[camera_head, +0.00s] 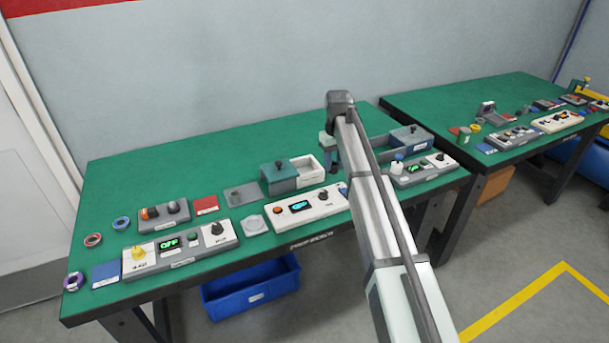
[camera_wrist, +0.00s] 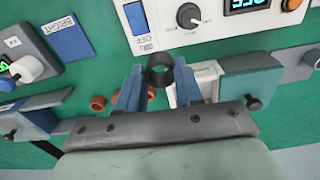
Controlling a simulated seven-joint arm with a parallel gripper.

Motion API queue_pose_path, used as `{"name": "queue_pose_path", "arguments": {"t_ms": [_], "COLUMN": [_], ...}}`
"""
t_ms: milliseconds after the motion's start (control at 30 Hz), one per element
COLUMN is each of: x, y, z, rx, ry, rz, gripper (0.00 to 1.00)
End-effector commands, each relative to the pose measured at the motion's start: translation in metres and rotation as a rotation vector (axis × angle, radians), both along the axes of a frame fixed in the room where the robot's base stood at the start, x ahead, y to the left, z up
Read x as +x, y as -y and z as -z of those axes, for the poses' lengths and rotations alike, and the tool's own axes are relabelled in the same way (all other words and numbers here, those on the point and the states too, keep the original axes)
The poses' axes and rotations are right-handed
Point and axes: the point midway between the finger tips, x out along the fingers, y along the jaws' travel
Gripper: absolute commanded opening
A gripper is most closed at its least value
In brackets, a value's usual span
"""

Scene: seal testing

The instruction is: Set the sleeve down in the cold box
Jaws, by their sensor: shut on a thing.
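My gripper (camera_wrist: 160,88) has its blue fingers closed on a short dark sleeve (camera_wrist: 160,74), held between the fingertips with its round opening facing the camera. In the head view my gripper (camera_head: 332,165) hangs over the middle of the green bench; the sleeve cannot be made out there. Two lidded boxes flank it: a teal-lidded box (camera_head: 278,178) beside an open white compartment, and a blue-lidded box (camera_head: 409,137) beside a grey open compartment. Both lids have dark knobs. No label readable here tells which is the cold box.
Several orange-brown rings (camera_wrist: 97,103) lie beyond the fingers in the wrist view. A white control panel (camera_head: 300,206) and a grey one (camera_head: 422,170) line the front edge. A blue bin (camera_head: 250,287) is under the bench. A second bench (camera_head: 480,100) stands right.

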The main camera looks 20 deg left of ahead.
Motion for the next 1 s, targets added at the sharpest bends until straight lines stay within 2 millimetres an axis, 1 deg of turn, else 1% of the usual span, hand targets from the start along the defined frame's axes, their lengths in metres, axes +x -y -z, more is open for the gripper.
{"name": "queue_pose_path", "arguments": {"t_ms": [33,100,200,333,400,500,633,900,1000], "x": [0.014,0.022,0.034,0.045,0.049,0.052,0.052,0.051,0.052], "y": [-0.026,-0.051,-0.081,-0.105,-0.112,-0.117,-0.118,-0.118,-0.118], "z": [-0.005,-0.010,-0.016,-0.021,-0.022,-0.023,-0.014,0.027,0.037], "rx": [0.000,-0.001,-0.003,-0.004,-0.005,-0.005,-0.006,-0.006,-0.006], "ry": [0.000,-0.001,-0.002,-0.004,-0.005,-0.006,-0.007,-0.007,-0.007], "rz": [-0.053,-0.127,-0.232,-0.344,-0.387,-0.424,-0.439,-0.438,-0.437], "gripper": [0.03,0.03,0.03,0.03,0.03,0.03,0.03,0.03,0.03]}}
